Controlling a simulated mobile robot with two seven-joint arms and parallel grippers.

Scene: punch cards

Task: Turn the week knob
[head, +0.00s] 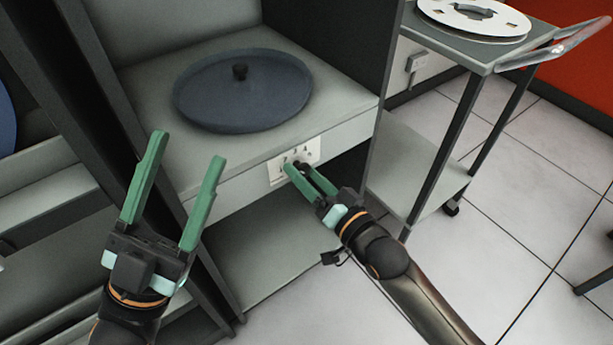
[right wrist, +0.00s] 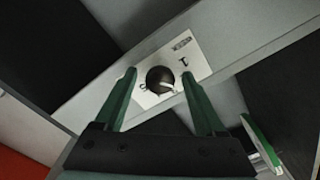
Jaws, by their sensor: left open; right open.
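The week knob (right wrist: 160,79) is a round black knob with a pale pointer mark, on a white plate (right wrist: 192,64) fixed to the front edge of a grey shelf. The plate also shows in the head view (head: 312,150), partly hidden by my right gripper. My right gripper (head: 297,168) is open at the plate. In the right wrist view its fingers (right wrist: 158,76) stand on either side of the knob, with visible gaps to it. My left gripper (head: 188,150) is open and empty, in front of the cabinet at the left.
A dark blue round disc (head: 245,95) with a black hub lies on the shelf above the plate. A grey trolley (head: 440,45) carrying a white reel (head: 475,18) stands at the right. Dark cabinet uprights flank the shelf.

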